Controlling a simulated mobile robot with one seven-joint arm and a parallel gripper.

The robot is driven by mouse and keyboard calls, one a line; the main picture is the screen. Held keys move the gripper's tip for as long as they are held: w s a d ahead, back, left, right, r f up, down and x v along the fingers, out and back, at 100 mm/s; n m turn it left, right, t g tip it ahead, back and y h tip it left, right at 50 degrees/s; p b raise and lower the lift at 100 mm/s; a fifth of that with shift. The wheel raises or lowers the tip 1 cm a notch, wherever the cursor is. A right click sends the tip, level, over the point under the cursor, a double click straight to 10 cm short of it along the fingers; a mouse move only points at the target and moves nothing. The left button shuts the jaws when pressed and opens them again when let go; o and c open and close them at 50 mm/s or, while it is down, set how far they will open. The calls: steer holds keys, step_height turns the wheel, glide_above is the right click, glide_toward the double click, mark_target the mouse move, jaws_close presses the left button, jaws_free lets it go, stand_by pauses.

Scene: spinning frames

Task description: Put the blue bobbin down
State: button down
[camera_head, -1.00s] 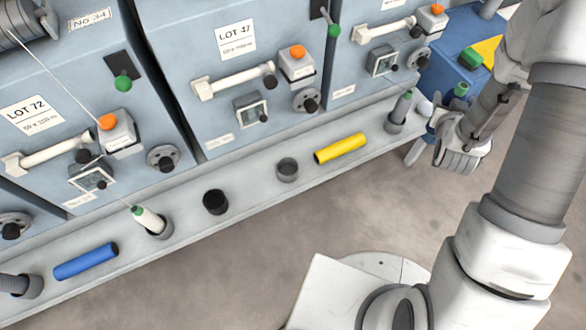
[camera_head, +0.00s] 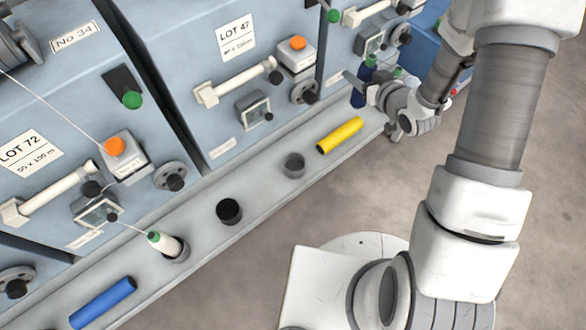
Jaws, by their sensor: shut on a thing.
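The blue bobbin (camera_head: 358,98) is dark blue with a green top and stands close to upright at the far right end of the shelf. My gripper (camera_head: 362,88) is shut on it, with a finger crossing in front of its middle. The bobbin's lower end is just over or on the shelf (camera_head: 262,185); I cannot tell whether it touches.
A yellow tube (camera_head: 340,135) and a blue tube (camera_head: 103,303) lie on the shelf. Between them are a grey cup (camera_head: 293,165), a black cup (camera_head: 229,211) and a white green-topped bobbin (camera_head: 166,243) in a holder. Blue-grey machines (camera_head: 190,60) stand behind.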

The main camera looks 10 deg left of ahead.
steer(key=shift+s+a+f+n+g+y+b, duration=1.05)
steer(key=shift+s+a+f+n+g+b, duration=0.55)
steer(key=shift+s+a+f, duration=1.05)
steer(key=shift+s+a+f+n+g+y+b, duration=1.15)
steer(key=shift+s+a+f+n+g, duration=0.6)
steer(key=shift+s+a+f, duration=0.8)
steer(key=shift+s+a+f+n+g+y+b, duration=0.9)
steer(key=shift+s+a+f+n+g+b, duration=0.8)
steer(key=shift+s+a+f, duration=0.9)
steer(key=shift+w+f, duration=0.3)
steer(key=shift+f, duration=0.1)
steer(key=shift+f, duration=0.4)
steer(key=shift+c, duration=1.4)
jaws_free()
steer(key=shift+r, duration=0.1)
